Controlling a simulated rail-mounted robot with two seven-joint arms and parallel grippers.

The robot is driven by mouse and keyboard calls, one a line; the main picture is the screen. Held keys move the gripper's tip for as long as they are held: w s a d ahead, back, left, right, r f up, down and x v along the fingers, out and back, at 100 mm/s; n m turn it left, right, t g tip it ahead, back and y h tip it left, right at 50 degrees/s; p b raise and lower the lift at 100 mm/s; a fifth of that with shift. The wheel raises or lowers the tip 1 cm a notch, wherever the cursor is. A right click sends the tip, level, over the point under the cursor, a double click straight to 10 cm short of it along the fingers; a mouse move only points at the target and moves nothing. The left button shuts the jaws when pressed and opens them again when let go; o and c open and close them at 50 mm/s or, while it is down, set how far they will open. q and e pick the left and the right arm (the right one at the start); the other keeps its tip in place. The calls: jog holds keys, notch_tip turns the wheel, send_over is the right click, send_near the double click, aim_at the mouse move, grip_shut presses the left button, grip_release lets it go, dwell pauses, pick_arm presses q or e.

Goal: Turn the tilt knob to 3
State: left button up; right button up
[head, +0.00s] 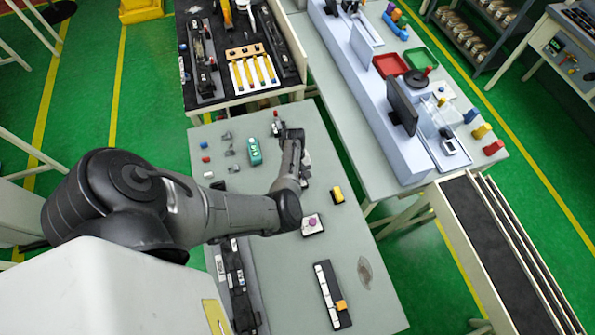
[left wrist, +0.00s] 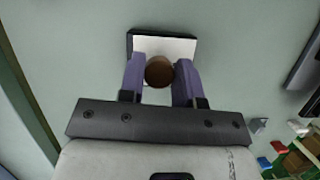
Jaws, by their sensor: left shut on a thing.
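A round brown knob (left wrist: 159,71) stands on a white plate (left wrist: 178,46) with a dark edge in the left wrist view. The two purple fingers of my left gripper (left wrist: 160,80) are shut on the knob, one on each side. No scale, number or pointer on the knob can be made out. In the head view my left gripper (head: 297,160) points down over the grey-green table; the fingers and the gripped knob are hidden there by my arm. A second plate with a purple knob (head: 312,223) lies nearer on the same table. My right gripper is not in view.
A green device (head: 254,151) and small grey parts lie left of my gripper. A yellow-and-black block (head: 337,194) lies to the right. A dark strip with white keys (head: 331,296) lies at the near end. The table (head: 290,270) is mostly bare between them.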

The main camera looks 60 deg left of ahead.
pick_arm(q)
jog(key=shift+n, duration=0.5)
jog(key=o, duration=0.9)
jog(key=shift+a+r, duration=0.1)
jog(key=shift+s+v, duration=0.1)
jog(key=shift+v, duration=3.3)
jog(key=shift+s+v, duration=0.15)
jog(key=shift+v, duration=3.25)
